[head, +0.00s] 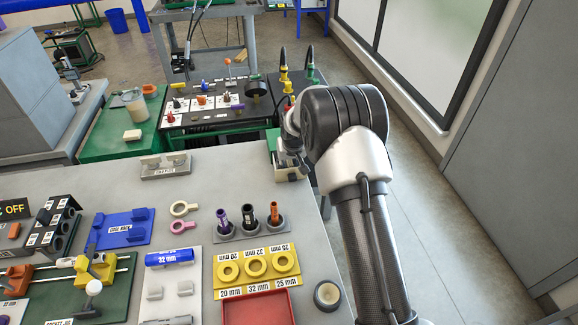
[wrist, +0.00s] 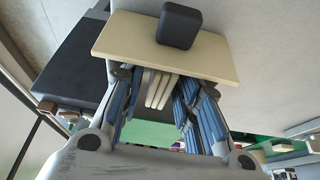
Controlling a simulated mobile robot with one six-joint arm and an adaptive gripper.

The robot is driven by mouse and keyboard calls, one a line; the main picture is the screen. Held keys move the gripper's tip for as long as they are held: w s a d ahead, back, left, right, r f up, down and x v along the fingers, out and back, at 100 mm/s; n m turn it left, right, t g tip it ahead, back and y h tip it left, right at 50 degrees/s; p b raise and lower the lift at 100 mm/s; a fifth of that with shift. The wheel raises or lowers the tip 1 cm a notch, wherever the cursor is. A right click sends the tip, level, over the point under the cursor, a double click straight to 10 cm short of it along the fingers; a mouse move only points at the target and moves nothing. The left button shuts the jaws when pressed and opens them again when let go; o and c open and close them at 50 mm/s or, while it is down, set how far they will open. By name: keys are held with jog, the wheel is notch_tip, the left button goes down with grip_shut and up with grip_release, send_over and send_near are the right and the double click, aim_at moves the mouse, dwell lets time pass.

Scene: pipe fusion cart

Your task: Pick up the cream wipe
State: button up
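My gripper (head: 291,160) is at the far right corner of the grey table, pointing down, and looks small and partly hidden by my arm. In the wrist view its two blue-padded fingers (wrist: 163,100) stand apart. Pale cream strips (wrist: 160,88) show in the gap between them, and I see no clear contact with either finger. They may be the cream wipe, but I cannot tell. A flat cream plate (wrist: 125,45) with a black block (wrist: 179,26) on it lies across the fingertips. In the head view a small cream block (head: 132,134) rests on the green bench at left.
The grey table (head: 225,163) holds a grey stand with dark and orange tubes (head: 246,222), a yellow ring tray (head: 256,265), a red tray (head: 258,308) and a round cup (head: 327,296). A black panel (head: 215,110) stands behind. Floor (head: 440,220) at right is clear.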

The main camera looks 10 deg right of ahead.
aim_at(289, 161)
jog(key=c, duration=0.5)
jog(key=shift+r, duration=0.1)
notch_tip(289, 161, up, 18)
jog(key=p, duration=0.5)
jog(key=s, duration=0.7)
jog(key=s+f, duration=0.1)
jog(key=s, duration=1.3)
jog(key=shift+s+f, duration=0.3)
jog(key=shift+f, duration=0.05)
